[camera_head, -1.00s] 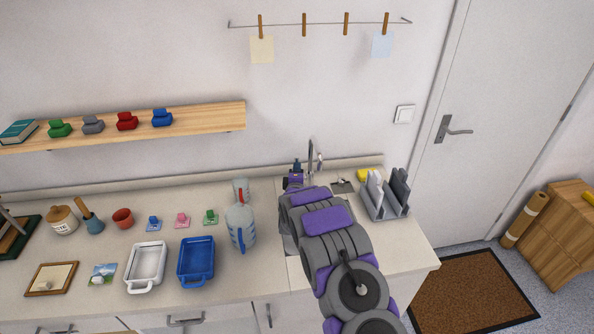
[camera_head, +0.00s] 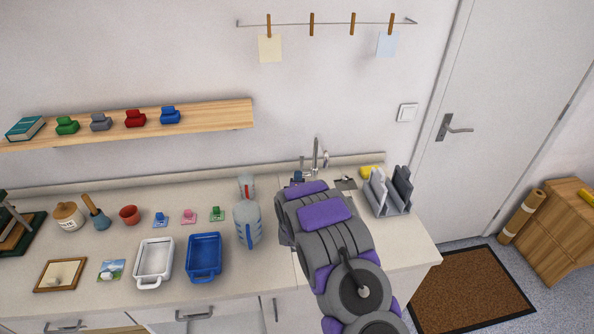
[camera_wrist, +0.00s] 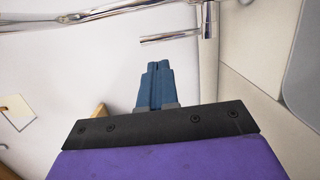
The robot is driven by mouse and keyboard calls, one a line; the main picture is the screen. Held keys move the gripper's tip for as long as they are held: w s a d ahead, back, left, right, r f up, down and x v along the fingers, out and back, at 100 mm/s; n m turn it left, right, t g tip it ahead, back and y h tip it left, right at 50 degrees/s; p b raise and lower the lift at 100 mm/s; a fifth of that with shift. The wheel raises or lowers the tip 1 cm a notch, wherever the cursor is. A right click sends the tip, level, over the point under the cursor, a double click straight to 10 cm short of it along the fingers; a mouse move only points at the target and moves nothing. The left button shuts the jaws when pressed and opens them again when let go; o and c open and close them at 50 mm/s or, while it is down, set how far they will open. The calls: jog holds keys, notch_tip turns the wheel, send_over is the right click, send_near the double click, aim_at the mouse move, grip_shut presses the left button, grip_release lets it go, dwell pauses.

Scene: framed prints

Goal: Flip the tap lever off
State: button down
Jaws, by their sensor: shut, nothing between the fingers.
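The chrome tap (camera_head: 316,155) stands upright at the back of the counter by the sink. In the wrist view, a curved chrome tube (camera_wrist: 110,12) runs across the top. A thin chrome bar (camera_wrist: 172,37) joins a short chrome post (camera_wrist: 208,22); it looks like the tap lever. My gripper (camera_wrist: 158,68) shows its two blue fingers pressed together, empty. The fingertips sit just short of the bar with a small gap in the picture. In the head view my gripper (camera_head: 298,175) is just left of the tap, and my arm hides most of the sink.
A dish rack (camera_head: 388,192) with plates stands right of the tap, with a yellow sponge (camera_head: 368,171) behind it. A clear jug (camera_head: 248,222) and a measuring cup (camera_head: 247,187) stand left of my arm. Blue (camera_head: 204,258) and white (camera_head: 153,262) trays lie further left.

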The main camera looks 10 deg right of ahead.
jog(key=s+a+r+m+g+y, duration=0.15)
jog(key=s+r+m+g, duration=0.3)
jog(key=s, duration=0.65)
jog(key=s+r+m+g+y, duration=0.2)
jog(key=s+r+m+g, duration=0.3)
jog(key=s, duration=0.5)
jog(key=s+d+r+m+g, duration=0.1)
jog(key=s+r+m+g, duration=0.1)
jog(key=s, duration=1.1)
jog(key=s+r+m+g, duration=0.2)
jog(key=s+r+g, duration=0.2)
jog(key=s, duration=1)
jog(key=s+d+r+m+g, duration=0.1)
jog(key=s+r+m+g, duration=0.1)
jog(key=s, duration=1.1)
notch_tip(320, 180, up, 2)
jog(key=shift+s+d+g+p, duration=0.35)
jog(key=shift+g+p, duration=0.05)
jog(key=shift+g, duration=0.35)
jog(key=shift+a+m, duration=0.1)
jog(key=shift+m, duration=0.15)
